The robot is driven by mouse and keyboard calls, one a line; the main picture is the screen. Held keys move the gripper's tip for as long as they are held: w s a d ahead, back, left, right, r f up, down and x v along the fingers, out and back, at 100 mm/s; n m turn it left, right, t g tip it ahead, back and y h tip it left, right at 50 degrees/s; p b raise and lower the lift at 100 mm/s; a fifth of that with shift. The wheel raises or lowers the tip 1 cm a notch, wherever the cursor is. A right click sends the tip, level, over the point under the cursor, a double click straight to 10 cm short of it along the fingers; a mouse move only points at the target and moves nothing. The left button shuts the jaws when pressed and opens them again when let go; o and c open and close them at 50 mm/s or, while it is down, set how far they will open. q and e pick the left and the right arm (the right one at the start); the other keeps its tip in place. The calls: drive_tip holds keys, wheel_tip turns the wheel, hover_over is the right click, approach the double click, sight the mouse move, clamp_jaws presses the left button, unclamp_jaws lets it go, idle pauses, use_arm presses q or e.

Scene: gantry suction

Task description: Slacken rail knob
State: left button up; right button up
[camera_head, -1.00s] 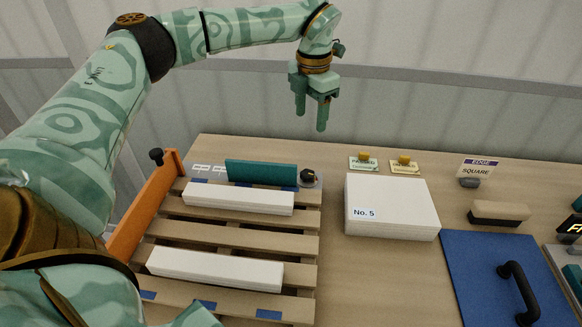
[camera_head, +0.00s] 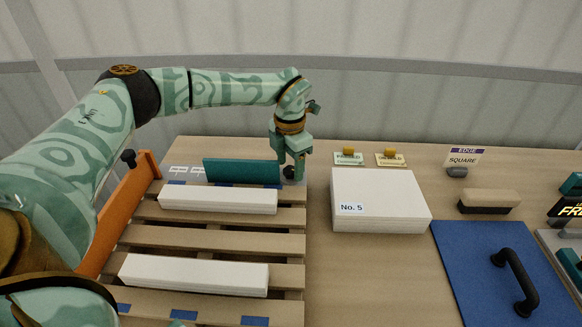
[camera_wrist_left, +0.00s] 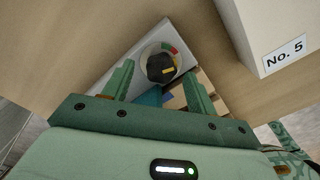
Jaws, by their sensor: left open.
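A round black knob (camera_head: 289,172) with a yellow pointer mark sits on a pale plate at the right end of the teal rail (camera_head: 240,171). In the left wrist view the knob (camera_wrist_left: 160,68) stands on a dial with red and green segments. My left gripper (camera_head: 292,166) is open, pointing down at the knob. In the wrist view its fingers lie either side of the knob and below it in the picture; whether they touch it I cannot tell. My right gripper is not in view.
A slatted wooden pallet (camera_head: 215,240) carries two white stacks (camera_head: 217,200). A white block marked No. 5 (camera_head: 385,192) stands right of the gripper. Two small yellow-topped labels (camera_head: 348,156) stand behind it. A blue board (camera_head: 470,265) with a black handle lies at the right.

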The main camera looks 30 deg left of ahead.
use_arm(q)
drive_tip(key=shift+f, duration=0.3)
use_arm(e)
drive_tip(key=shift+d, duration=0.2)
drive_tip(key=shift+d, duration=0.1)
use_arm(q)
drive_tip(key=c, duration=1)
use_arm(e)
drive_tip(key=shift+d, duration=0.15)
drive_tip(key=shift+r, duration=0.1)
